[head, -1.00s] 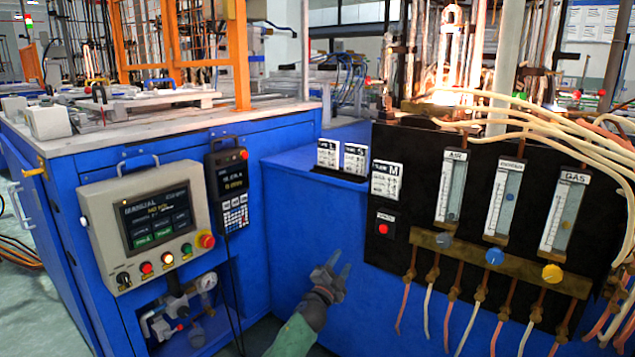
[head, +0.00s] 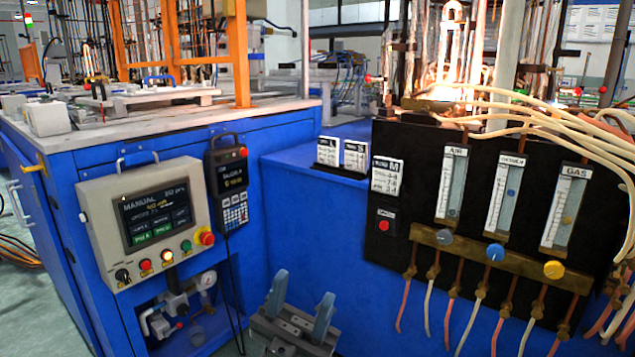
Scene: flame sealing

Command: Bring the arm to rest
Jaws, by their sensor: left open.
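My left gripper (head: 300,298) shows at the bottom middle of the head view, with its two grey-blue fingers apart and nothing between them. It is in front of the blue cabinet (head: 312,235), between the control panel and the black gas panel, apart from both as far as I can see. My right gripper is not in view.
The control panel (head: 150,222) with its screen and a red stop button (head: 206,236) stands at the left. A black gas panel (head: 402,215) with flow tubes, knobs and hoses stands at the right. Cards (head: 355,156) stand on the blue ledge. Flames glow behind.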

